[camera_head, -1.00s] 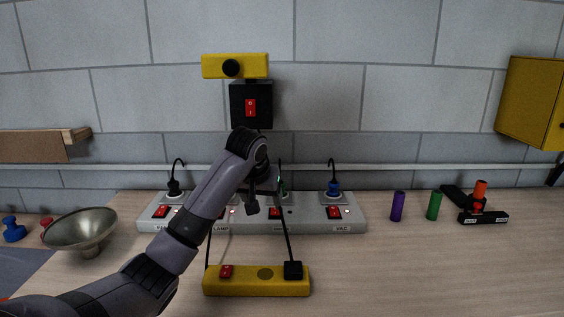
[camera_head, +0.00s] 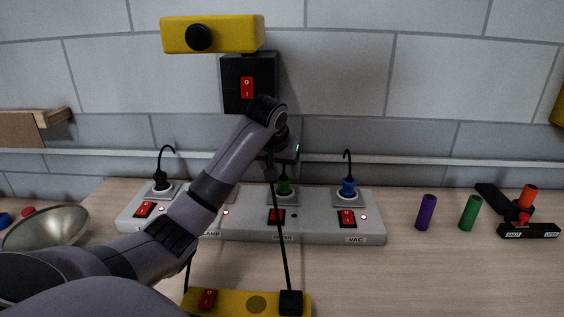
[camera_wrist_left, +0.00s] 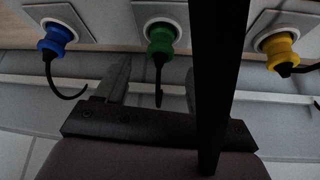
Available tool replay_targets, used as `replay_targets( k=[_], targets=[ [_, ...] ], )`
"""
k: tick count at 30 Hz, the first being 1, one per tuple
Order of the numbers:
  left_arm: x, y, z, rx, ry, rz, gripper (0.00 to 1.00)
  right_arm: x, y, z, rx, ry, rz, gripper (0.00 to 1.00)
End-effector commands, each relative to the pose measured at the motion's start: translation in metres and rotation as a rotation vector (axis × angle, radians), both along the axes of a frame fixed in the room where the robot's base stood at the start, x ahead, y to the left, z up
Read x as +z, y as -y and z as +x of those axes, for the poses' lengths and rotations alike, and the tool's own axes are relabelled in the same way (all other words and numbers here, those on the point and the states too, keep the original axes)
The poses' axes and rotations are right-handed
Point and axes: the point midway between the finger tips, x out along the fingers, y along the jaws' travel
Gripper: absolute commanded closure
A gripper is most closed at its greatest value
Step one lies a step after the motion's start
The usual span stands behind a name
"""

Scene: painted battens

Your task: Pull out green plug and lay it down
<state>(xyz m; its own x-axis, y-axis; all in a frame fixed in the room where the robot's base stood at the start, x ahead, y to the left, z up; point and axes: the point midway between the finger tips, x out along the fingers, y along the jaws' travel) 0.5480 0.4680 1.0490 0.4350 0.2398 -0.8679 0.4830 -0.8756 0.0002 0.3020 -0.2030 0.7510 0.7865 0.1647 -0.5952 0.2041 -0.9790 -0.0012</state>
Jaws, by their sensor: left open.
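The green plug (camera_head: 284,187) sits upright in its socket on the grey power strip (camera_head: 320,234); its upper part is partly hidden by my gripper in the head view. My left gripper (camera_head: 284,162) is above it, reaching down. In the left wrist view the green plug (camera_wrist_left: 160,38) lies just beyond the two spread fingers of my left gripper (camera_wrist_left: 155,82), with its dark cord between them. The fingers are open and I see no contact with the plug. My right gripper is in neither view.
A blue plug (camera_head: 347,187) and a yellow plug (camera_wrist_left: 278,45) flank the green one; a black plug (camera_head: 160,180) is further left. A dark bar (camera_wrist_left: 222,80) crosses close to the wrist camera. Purple (camera_head: 426,212) and green (camera_head: 469,212) cylinders stand right. The front-right table is clear.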

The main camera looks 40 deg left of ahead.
Motion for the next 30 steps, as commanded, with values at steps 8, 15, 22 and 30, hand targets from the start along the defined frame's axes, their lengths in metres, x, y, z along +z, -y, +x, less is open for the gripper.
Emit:
replay_targets(
  k=[8,15,22,30],
  targets=[
    [-0.037,-0.01,0.017,0.0,-0.003,-0.001,0.31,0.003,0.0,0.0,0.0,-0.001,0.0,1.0],
    [-0.053,-0.014,0.026,0.0,-0.001,0.0,0.31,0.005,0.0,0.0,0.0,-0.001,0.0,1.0],
    [-0.055,-0.015,0.027,-0.001,0.001,0.001,0.31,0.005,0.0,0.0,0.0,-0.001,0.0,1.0],
    [-0.055,-0.015,0.027,0.0,0.0,0.0,0.91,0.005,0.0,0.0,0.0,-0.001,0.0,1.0]
  ],
)
